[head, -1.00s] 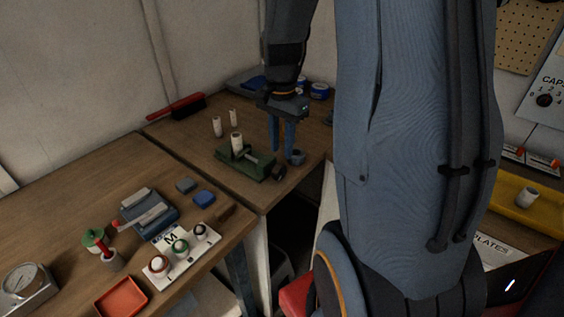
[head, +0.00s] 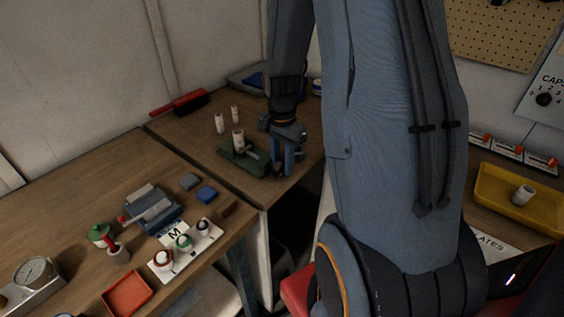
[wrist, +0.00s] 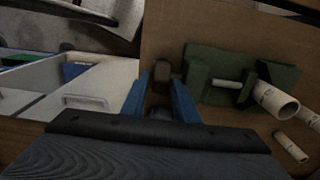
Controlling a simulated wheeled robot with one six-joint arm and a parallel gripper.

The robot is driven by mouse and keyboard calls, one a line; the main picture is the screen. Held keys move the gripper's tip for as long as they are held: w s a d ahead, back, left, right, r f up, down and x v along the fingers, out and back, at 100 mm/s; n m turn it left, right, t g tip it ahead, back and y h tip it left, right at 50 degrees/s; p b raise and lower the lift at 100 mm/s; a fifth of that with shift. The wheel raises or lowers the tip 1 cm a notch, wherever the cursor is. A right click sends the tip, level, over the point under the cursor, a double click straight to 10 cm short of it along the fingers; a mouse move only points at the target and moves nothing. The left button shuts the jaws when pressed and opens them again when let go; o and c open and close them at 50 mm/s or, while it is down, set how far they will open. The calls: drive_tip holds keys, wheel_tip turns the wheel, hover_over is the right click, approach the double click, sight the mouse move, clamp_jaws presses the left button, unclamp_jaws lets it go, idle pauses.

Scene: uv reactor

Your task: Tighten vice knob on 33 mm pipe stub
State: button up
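The green vice (head: 232,160) stands on the far wooden table, with a white pipe stub (head: 238,140) upright at it. In the wrist view the vice (wrist: 200,76) lies right of my fingers, with the pipe stub (wrist: 280,103) at its right end and a pale rod (wrist: 227,84) in its middle. The dark vice knob (wrist: 163,70) shows just ahead of and between the blue fingertips of my gripper (wrist: 161,83). The fingers stand apart; I cannot tell whether they touch the knob. In the head view my gripper (head: 287,168) points down at the vice's right end and hides the knob.
Two loose white pipe stubs (head: 220,124) (head: 235,115) stand behind the vice. A red-handled brush (head: 180,102) lies at the back. A dark rounded object (wrist: 160,111) shows between my finger bases. The table edge is close, left of my fingers in the wrist view.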

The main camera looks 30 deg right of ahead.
clamp_jaws()
drive_tip(key=shift+d+y+p, duration=0.1)
drive_tip(key=shift+y+p, duration=0.2)
drive_tip(key=shift+p, duration=0.1)
drive_tip(key=shift+w+g+y, duration=0.1)
drive_tip(key=shift+g+y, duration=0.2)
drive_tip(key=shift+y, duration=0.2)
drive_tip(key=shift+o, duration=0.4)
unclamp_jaws()
drive_tip(key=shift+w+d+r+b, duration=0.1)
drive_tip(key=shift+d+r+b, duration=0.15)
drive_tip(key=shift+r, duration=1)
drive_tip(key=shift+d+r+b, duration=0.15)
drive_tip(key=shift+r+b, duration=0.25)
drive_tip(key=shift+r, duration=0.9)
drive_tip(key=shift+w+d+r+b, duration=0.1)
drive_tip(key=shift+d+r+b, duration=0.15)
drive_tip(key=shift+r, duration=1)
drive_tip(key=shift+a, duration=0.1)
